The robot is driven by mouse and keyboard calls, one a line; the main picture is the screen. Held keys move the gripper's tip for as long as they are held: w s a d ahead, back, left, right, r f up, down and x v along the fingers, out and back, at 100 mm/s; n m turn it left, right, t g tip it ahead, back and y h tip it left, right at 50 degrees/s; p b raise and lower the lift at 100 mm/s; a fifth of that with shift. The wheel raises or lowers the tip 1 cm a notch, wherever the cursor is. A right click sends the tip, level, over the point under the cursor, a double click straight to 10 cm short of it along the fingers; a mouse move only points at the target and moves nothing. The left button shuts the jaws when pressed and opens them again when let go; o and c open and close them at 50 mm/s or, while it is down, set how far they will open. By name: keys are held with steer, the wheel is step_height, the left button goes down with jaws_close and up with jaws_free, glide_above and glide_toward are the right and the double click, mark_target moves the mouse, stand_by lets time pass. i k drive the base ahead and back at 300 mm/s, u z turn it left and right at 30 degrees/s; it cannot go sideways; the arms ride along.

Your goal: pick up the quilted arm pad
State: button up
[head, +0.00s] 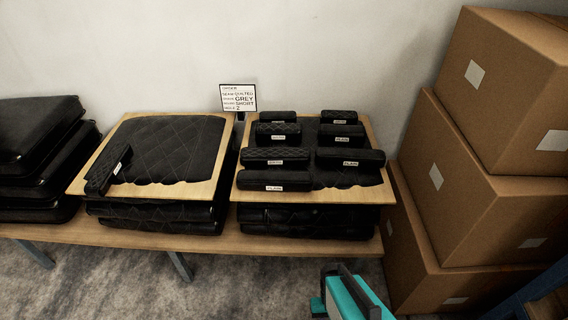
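Several small black arm pads lie on a wooden board (312,195) on the right stack. A pad with a diamond-stitched top (275,153) lies at the left of the board. Another textured pad (278,129) is behind it, and its stitching is less clear. A pad labelled PLAIN (350,154) lies to the right, and another plain pad (274,176) lies along the front left. Smaller pads are at the back. One more textured pad (107,170) lies slanted on the left board. My gripper (345,297), teal and dark, is partly in view at the bottom, apart from all pads; its fingertips are unclear.
Large black quilted cushions are stacked under and on the boards (80,183) along a wooden bench (160,240). More cushions (40,150) are stacked at far left. An order card (238,98) stands behind. Tall cardboard boxes (470,200) stand close on the right.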

mark_target(253, 155)
steer(key=z, duration=0.15)
steer(key=k, duration=0.95)
steer(key=u, duration=1.65)
steer(key=i, duration=1.65)
steer(key=u, duration=0.05)
